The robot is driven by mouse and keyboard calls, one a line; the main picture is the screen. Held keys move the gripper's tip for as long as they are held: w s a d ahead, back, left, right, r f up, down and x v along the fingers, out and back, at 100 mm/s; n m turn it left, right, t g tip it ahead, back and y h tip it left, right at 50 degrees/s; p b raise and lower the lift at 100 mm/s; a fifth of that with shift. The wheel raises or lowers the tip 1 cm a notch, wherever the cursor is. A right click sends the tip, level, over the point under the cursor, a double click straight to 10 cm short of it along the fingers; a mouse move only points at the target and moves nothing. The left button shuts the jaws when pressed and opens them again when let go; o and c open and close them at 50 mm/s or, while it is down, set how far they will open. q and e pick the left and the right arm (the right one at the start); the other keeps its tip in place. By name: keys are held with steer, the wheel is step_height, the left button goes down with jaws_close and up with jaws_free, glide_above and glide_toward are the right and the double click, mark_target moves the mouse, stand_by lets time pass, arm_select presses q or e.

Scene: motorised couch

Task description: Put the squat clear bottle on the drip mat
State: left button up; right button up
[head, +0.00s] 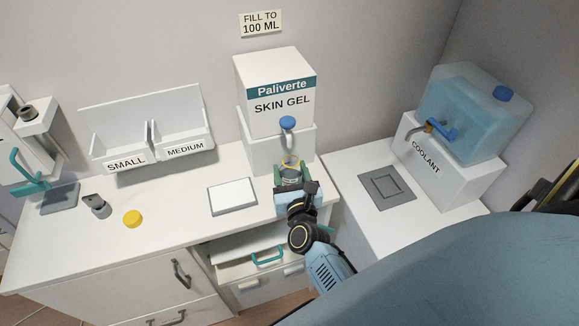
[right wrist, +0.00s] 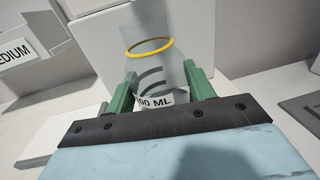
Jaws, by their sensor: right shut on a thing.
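The squat clear bottle (head: 289,174) has a yellow ring at its mouth and a "100 ML" label. It stands under the blue-capped spout (head: 287,124) of the Paliverte skin gel dispenser. My right gripper (head: 292,178) is shut on it with green fingers on either side. In the right wrist view the bottle (right wrist: 153,82) shows upright between the fingers; its base is hidden by the gripper. A grey square mat (head: 372,190) lies in front of the coolant tank, and another grey mat (head: 60,198) lies at the far left. My left gripper is out of view.
A white flat pad (head: 232,196) lies left of the gripper. A yellow cap (head: 132,218) and a small grey object (head: 96,204) lie further left. SMALL and MEDIUM bins (head: 150,135) stand behind. The coolant tank (head: 470,110) stands right.

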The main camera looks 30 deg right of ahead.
steer(key=shift+x, duration=0.9)
steer(key=shift+f, duration=0.3)
steer(key=shift+f, duration=0.1)
steer(key=shift+f, duration=0.15)
steer(key=o, duration=1)
steer(key=shift+r, duration=0.3)
steer(key=v, duration=1.2)
steer(key=shift+f+b, duration=0.1)
steer(key=shift+b, duration=0.3)
